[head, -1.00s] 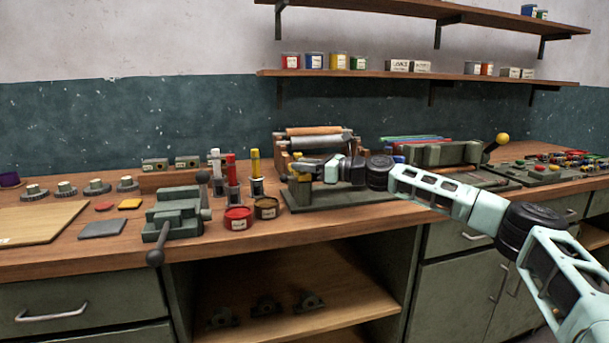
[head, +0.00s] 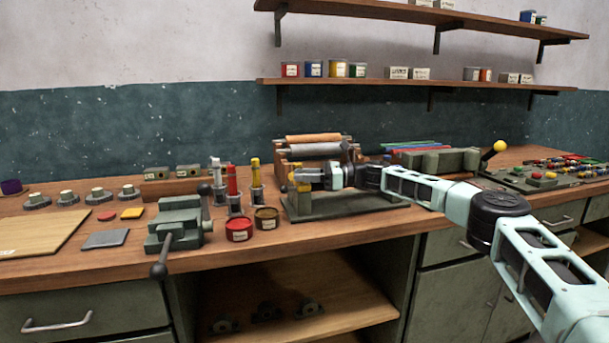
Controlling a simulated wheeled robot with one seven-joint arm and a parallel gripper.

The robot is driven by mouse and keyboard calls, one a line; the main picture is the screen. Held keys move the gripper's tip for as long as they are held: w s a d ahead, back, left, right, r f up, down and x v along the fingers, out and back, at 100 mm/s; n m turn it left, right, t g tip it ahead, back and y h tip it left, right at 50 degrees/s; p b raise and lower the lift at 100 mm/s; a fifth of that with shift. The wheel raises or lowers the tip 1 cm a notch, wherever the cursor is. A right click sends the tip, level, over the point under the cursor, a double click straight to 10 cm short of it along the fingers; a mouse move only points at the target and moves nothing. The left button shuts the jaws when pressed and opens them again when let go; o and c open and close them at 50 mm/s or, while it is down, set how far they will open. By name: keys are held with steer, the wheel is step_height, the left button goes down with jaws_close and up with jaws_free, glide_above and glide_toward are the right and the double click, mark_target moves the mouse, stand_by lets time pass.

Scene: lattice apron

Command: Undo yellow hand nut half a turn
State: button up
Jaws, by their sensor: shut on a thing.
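The yellow hand nut (head: 303,187) shows as a small yellow patch at the left end of a green roller fixture (head: 345,205) on the bench. My gripper (head: 304,177) reaches in from the right, level with the bench, and is shut on the yellow hand nut. The fingers and wrist cover much of the nut, so its shape and turn angle are hard to make out. A second yellow spot shows just above and left of the fingers.
A red tin (head: 239,230) and a brown tin (head: 266,221) stand left of the fixture, near yellow- and red-topped tubes. A green vise (head: 178,226) sits further left. Rollers (head: 315,149) lie on a rack behind. A yellow-knobbed lever (head: 500,146) is at right.

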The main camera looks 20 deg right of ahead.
steer(key=o, duration=1)
steer(key=b+v, duration=0.1)
steer(key=v, duration=1.6)
steer(key=shift+d+b, duration=0.2)
steer(key=shift+b, duration=0.1)
